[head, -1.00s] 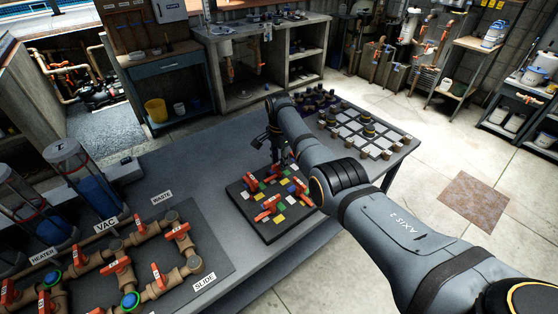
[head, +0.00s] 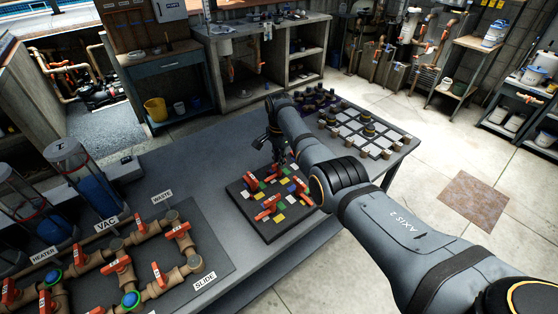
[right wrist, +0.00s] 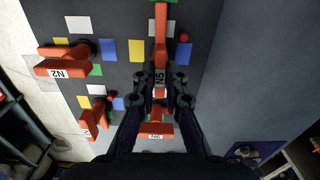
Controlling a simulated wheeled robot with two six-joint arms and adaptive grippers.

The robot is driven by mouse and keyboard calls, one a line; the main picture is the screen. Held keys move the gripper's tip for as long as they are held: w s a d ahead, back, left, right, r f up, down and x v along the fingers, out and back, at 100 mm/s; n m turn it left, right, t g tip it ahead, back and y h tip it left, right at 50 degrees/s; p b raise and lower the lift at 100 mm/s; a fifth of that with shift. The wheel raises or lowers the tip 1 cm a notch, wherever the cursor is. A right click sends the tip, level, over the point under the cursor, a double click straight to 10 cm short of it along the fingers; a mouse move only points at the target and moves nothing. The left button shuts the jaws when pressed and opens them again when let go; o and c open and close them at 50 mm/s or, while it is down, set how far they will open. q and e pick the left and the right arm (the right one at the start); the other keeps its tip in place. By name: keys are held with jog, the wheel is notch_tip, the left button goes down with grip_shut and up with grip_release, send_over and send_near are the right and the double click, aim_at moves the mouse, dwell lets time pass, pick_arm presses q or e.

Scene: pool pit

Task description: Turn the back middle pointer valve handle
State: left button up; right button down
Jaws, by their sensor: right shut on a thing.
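The dark valve board (head: 268,232) on the grey table carries several red pointer handles among small coloured squares. My right gripper (head: 279,160) reaches down over the back of this board, partly hidden by my arm. In the right wrist view, my right gripper (right wrist: 160,88) is shut on a red pointer handle (right wrist: 160,50) labelled N5, with a finger on each side of it. Another red handle (right wrist: 64,69) lies to the left, one (right wrist: 95,120) lower left, and one (right wrist: 156,130) just below, between the fingers. My left gripper is in neither view.
Orange-handled piping (head: 118,268) on a dark panel stands at the left of the table. A tray of pale squares (head: 372,130) with dark pieces lies at the right back. Bare tabletop (head: 210,188) lies left of the valve board.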

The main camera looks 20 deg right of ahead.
jog(key=n+p, duration=0.1)
jog(key=n, duration=0.2)
jog(key=shift+n, duration=0.3)
jog(key=n, duration=0.4)
jog(key=shift+n+p, duration=0.3)
jog(key=shift+p, duration=0.05)
jog(key=n, duration=0.4)
jog(key=shift+n, duration=2.5)
jog(key=c, duration=1.4)
grip_release()
jog(key=shift+r, duration=0.1)
